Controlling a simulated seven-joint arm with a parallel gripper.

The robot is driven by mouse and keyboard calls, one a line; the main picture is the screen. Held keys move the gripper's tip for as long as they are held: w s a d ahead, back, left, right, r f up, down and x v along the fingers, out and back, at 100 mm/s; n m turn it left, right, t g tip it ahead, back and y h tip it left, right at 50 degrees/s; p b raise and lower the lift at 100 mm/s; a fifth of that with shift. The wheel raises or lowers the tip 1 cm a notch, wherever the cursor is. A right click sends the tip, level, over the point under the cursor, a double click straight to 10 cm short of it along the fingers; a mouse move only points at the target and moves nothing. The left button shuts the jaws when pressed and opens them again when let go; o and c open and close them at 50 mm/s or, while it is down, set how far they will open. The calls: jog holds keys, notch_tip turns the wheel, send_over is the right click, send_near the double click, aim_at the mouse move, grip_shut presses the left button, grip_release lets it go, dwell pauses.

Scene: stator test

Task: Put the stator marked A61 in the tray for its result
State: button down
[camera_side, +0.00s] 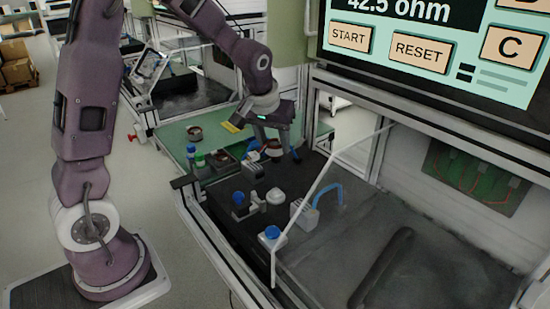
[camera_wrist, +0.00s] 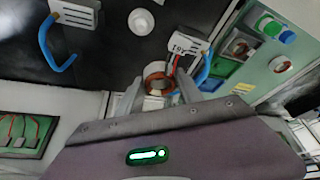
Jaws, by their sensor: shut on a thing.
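A copper-coloured stator ring (camera_wrist: 157,79) sits between my fingertips in the wrist view. In the side view the stator (camera_side: 272,148) shows as a small brown ring under my gripper (camera_side: 272,138). My gripper (camera_wrist: 157,90) is shut on it, close to a grey-white fixture (camera_wrist: 187,46) with a blue cable. I cannot tell whether the stator touches the fixture. Another stator (camera_side: 195,133) lies on the green mat. No A61 mark is legible. A dark tray (camera_side: 222,162) stands on the mat near the fixture; its labels are not readable.
The screen (camera_side: 420,50) reads 42.5 ohm, with START, RESET and C buttons. Green and blue capped jars (camera_side: 198,158) stand by the mat's front edge. Several more fixtures, one with a blue cable (camera_side: 328,190), stand on the black bench. The bench's right part is mostly clear.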

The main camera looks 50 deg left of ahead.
jog(key=w+a+f+m+h, duration=0.1)
jog(key=w+a+f+m, duration=0.25)
jog(key=a, duration=0.45)
jog(key=w+a+f+m+h, duration=0.2)
jog(key=w+a+m, duration=0.15)
jog(key=a, duration=0.35)
jog(key=m+h, duration=0.2)
jog(key=m, duration=0.5)
send_over(246, 153)
jog(key=shift+g, duration=0.3)
jog(key=shift+s+a+f, duration=0.1)
jog(key=shift+a+f, duration=0.05)
jog(key=shift+f, duration=1.15)
jog(key=shift+s+a+f, duration=0.1)
jog(key=shift+a+f, duration=0.05)
jog(key=shift+f, duration=1.15)
jog(key=shift+s+a+f, duration=0.1)
jog(key=shift+a+f, duration=0.05)
jog(key=shift+f, duration=1.15)
jog(key=shift+f, duration=1)
jog(key=shift+f, duration=0.15)
jog(key=shift+f, duration=0.2)
jog(key=c, duration=0.7)
grip_release()
jog(key=shift+d+f, duration=0.1)
